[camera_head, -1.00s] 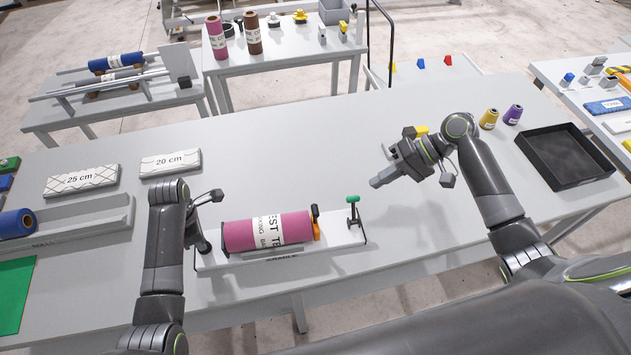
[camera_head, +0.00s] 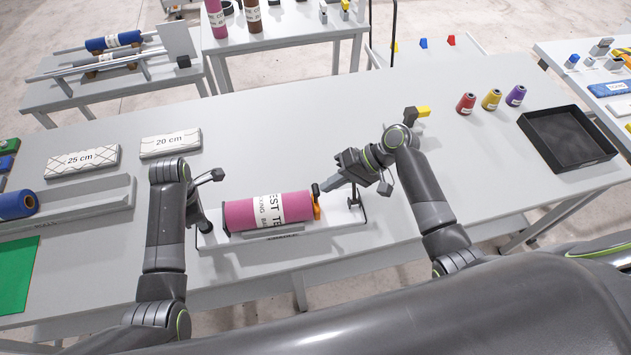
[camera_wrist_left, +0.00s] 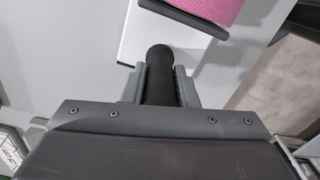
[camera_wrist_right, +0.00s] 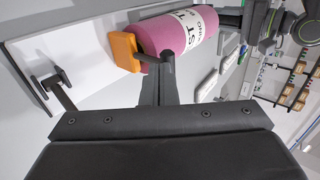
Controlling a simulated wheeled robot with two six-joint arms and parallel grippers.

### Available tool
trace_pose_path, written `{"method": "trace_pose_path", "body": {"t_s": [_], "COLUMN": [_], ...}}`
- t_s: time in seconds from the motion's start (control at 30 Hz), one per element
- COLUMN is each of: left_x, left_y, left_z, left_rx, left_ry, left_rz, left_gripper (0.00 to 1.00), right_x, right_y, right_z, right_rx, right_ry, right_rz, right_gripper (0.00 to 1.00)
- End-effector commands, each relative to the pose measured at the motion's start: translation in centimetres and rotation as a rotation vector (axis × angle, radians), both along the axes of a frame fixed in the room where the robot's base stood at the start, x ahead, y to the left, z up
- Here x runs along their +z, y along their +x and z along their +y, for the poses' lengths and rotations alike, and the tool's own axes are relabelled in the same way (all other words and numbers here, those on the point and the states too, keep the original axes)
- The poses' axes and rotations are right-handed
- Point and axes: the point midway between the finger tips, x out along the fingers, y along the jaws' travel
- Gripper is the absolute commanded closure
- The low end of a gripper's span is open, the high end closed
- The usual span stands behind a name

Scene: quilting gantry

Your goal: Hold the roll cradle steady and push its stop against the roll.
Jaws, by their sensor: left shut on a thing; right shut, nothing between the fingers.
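The roll cradle (camera_head: 215,241) is a pale tray on the table, holding a pink roll (camera_head: 240,215) with a white label band. The orange stop (camera_head: 317,208) sits at the roll's right end; I cannot tell if they touch. It also shows in the right wrist view (camera_wrist_right: 124,50). My left gripper (camera_wrist_left: 158,80) is shut on a black upright handle (camera_wrist_left: 158,60) at the cradle's left end. My right gripper (camera_head: 322,189) is shut and empty, its tips beside the stop's black upper part (camera_head: 316,188).
Red (camera_head: 466,104), yellow (camera_head: 491,100) and purple (camera_head: 515,96) cones and a black tray (camera_head: 566,140) stand at the right.

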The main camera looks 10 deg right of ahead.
Motion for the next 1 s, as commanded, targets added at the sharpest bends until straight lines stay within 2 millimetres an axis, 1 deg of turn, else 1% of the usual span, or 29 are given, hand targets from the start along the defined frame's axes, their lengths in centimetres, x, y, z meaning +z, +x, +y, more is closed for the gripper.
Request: {"method": "trace_pose_path", "body": {"t_s": [0.03,0.3,0.47,0.77,0.87,1.0], "left_x": [-0.5,-0.5,-0.5,-0.5,-0.5,-0.5], "left_y": [-0.4,-0.4,-0.4,-0.4,-0.4,-0.4], "left_z": [0.0,0.0,0.0,-0.1,-0.1,-0.1], "left_rx": [0.001,0.001,0.001,-0.001,-0.002,-0.001], "left_ry": [0.0,0.0,0.0,-0.001,-0.002,-0.003], "left_rz": [0.01,0.01,0.01,0.01,0.01,0.01], "left_gripper": [1.0,1.0,1.0,1.0,1.0,1.0], "right_x": [-0.1,-0.1,-0.3,-0.4,-0.3,0.2], "right_y": [0.0,0.0,0.1,0.0,0.0,-0.2], "right_z": [0.1,0.1,1.3,1.3,0.9,-1.2], "right_rx": [0.0,0.0,0.001,-0.001,-0.001,-0.002], "right_ry": [0.0,0.0,0.003,0.004,0.003,-0.003], "right_rz": [0.0,0.0,0.0,0.002,0.003,0.0], "right_gripper": [1.0,1.0,1.0,1.0,1.0,1.0]}}
